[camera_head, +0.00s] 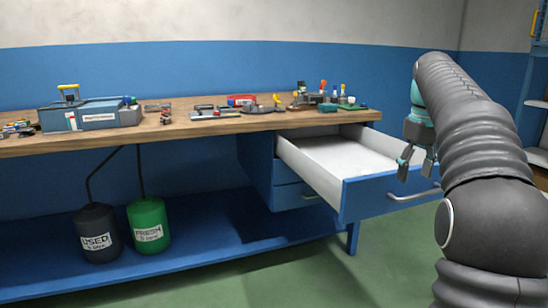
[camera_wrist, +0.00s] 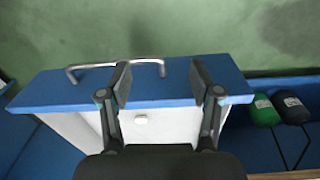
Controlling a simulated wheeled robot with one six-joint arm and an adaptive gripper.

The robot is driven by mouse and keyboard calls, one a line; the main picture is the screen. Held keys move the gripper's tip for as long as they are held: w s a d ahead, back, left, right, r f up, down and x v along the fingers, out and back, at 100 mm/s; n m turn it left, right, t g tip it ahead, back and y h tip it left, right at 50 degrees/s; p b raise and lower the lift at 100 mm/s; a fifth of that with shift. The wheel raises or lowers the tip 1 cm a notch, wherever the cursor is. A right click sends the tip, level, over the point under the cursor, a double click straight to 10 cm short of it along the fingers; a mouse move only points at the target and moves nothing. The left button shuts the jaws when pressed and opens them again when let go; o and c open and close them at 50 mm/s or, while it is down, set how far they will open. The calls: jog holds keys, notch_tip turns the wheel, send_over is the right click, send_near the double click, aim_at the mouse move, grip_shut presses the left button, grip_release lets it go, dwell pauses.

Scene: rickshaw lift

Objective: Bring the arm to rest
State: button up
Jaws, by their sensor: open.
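In the wrist view the two fingers of my gripper (camera_wrist: 159,80) stand apart over the drawer front (camera_wrist: 180,88). The metal drawer handle (camera_wrist: 100,66) lies just beyond the fingertips and also shows in the head view (camera_head: 414,195).
A wooden workbench (camera_head: 190,125) carries a blue toolbox (camera_head: 95,116) and several tools. A black can (camera_head: 97,232) and a green can (camera_head: 149,225) stand on the blue lower shelf (camera_head: 210,250). Shelving (camera_head: 537,105) stands at the far right. The green floor in front is clear.

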notch_tip(320, 180, down, 9)
jog(key=a+m+t, duration=0.1)
jog(key=a+m, duration=0.1)
jog(key=m, duration=0.1)
jog(key=s+a+f+t, duration=0.1)
jog(key=s+a+f, duration=0.1)
jog(key=s+a, duration=0.3)
jog(key=s+a+f+t+p, duration=0.1)
jog(key=s+a, duration=0.4)
jog(key=s, duration=0.9)
jog(key=s+a+f+t+p, duration=0.1)
jog(key=s+a, duration=0.4)
jog(key=s, duration=0.5)
jog(key=shift+f+t, duration=0.5)
jog(key=shift+f, duration=0.9)
jog(key=shift+s, duration=0.1)
